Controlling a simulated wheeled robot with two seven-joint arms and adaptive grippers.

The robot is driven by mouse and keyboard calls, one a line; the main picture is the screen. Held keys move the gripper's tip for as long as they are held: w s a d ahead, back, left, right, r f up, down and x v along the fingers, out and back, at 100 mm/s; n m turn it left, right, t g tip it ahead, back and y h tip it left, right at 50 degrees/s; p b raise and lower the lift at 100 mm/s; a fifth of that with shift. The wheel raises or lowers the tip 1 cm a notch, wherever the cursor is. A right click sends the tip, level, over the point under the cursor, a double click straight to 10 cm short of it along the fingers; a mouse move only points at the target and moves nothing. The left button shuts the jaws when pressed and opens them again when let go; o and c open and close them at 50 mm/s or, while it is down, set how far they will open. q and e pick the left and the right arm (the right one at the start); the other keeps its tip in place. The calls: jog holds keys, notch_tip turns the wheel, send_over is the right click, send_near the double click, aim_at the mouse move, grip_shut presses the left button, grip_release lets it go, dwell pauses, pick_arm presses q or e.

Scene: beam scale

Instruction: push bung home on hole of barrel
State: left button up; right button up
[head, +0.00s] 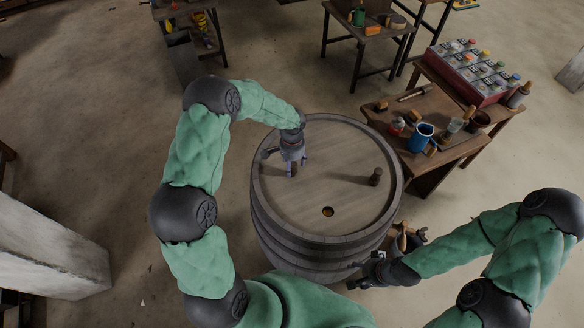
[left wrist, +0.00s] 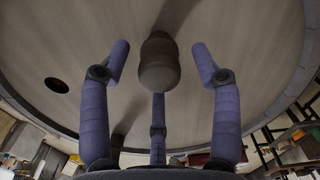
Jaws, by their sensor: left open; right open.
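The barrel (head: 270,215) stands upright with its round wooden head facing up, and the dark hole (head: 328,211) is near the head's front edge. The hole also shows at the left of the left wrist view (left wrist: 57,85). My left gripper (head: 296,163) is open over the left part of the barrel head. A dark brown, bung-like piece (left wrist: 159,65) is between its spread fingers, with a gap on either side. A similar dark stopper (head: 375,177) stands upright on the right part of the head; I cannot tell which is the bung. My right gripper (head: 358,276) is open, low beside the barrel's front right.
A brown wooden item (head: 404,240) is by the right gripper. Small tables stand at the back; the floor left of the barrel is clear.

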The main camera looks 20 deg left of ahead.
pick_arm(q)
jog(key=shift+f, duration=0.95)
jog(key=c, duration=1.2)
jog(key=shift+r, duration=0.15)
